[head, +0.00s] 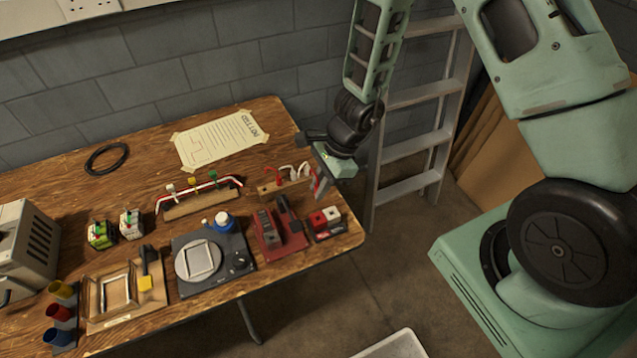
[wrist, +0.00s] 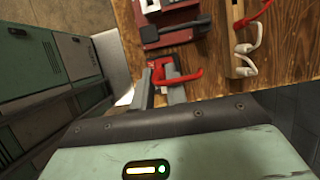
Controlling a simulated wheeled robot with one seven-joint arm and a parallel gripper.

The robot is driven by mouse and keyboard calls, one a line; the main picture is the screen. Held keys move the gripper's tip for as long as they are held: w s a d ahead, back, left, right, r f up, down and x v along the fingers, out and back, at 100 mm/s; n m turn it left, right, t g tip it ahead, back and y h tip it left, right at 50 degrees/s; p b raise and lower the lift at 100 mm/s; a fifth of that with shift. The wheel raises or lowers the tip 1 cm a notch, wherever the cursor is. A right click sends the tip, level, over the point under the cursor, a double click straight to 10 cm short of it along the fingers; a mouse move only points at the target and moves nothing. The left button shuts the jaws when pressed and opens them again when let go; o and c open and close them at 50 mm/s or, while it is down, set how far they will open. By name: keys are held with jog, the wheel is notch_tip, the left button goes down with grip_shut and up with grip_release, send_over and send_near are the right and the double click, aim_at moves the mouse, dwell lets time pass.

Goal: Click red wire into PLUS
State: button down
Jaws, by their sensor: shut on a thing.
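My gripper (head: 320,182) is over the right end of the table, its fingers shut on the red wire (wrist: 186,79). In the wrist view the bent red wire shows between the grey fingertips (wrist: 162,88), its free part sticking out to the right. A terminal block with a red part (head: 318,221) and a white part (head: 333,214) sits at the table's front right corner, a little below the gripper in the head view. I cannot read a PLUS label. The wire appears apart from the block in the head view; its tip is too small to tell.
A wooden rack (head: 285,187) with red and white leads stands left of the gripper. A dark red device with a lever (head: 280,232) is left of the terminal block. A black plate with a round disc (head: 213,262) lies further left. The table edge is close.

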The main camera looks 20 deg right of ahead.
jog(key=b, duration=0.5)
send_over(315, 219)
jog(key=d, duration=0.2)
jog(key=f, duration=0.5)
jog(key=shift+a+f, duration=0.25)
jog(key=shift+f, duration=0.15)
jog(key=shift+f+b, duration=0.3)
jog(key=shift+f+b, duration=1.5)
jog(key=shift+b, duration=0.2)
jog(key=c, duration=2.1)
grip_release()
grip_shut()
jog(key=shift+f+b, duration=0.25)
jog(key=shift+b, duration=0.2)
